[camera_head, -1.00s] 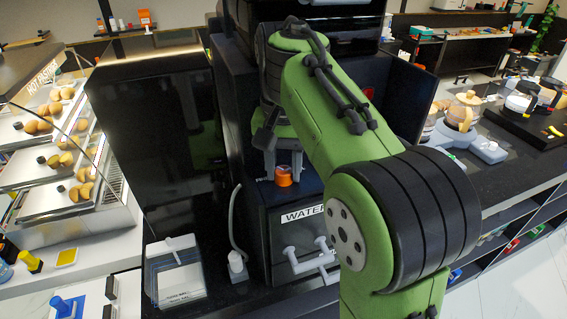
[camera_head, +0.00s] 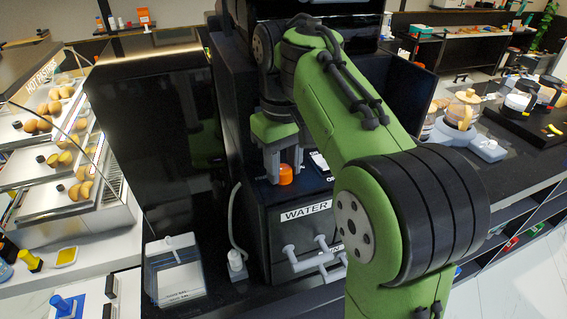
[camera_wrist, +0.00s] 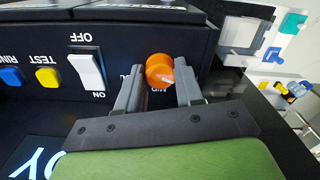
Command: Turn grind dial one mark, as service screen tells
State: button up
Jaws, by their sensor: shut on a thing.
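The orange grind dial (camera_head: 286,175) sits on the dark machine's front ledge, above the WATER panel. In the wrist view the dial (camera_wrist: 159,70) has a pale pointer mark on its face, and the lettering beside it is partly covered. My gripper (camera_head: 284,168) reaches down to it. In the wrist view the grey fingers of my gripper (camera_wrist: 160,88) stand on either side of the dial, shut on it. No readable service screen shows; only a few large glowing letters (camera_wrist: 35,163) are cut off at the wrist view's lower left.
A white OFF/ON rocker switch (camera_wrist: 87,70), a yellow TEST button (camera_wrist: 48,78) and a blue button (camera_wrist: 11,76) are beside the dial. White handles (camera_head: 318,258) stick out below the WATER panel. A grey hose (camera_head: 233,220) runs down to its left.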

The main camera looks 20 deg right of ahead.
jog(key=shift+r, duration=0.15)
dwell(0.3)
jog(key=o, duration=1)
jog(key=shift+w, duration=0.1)
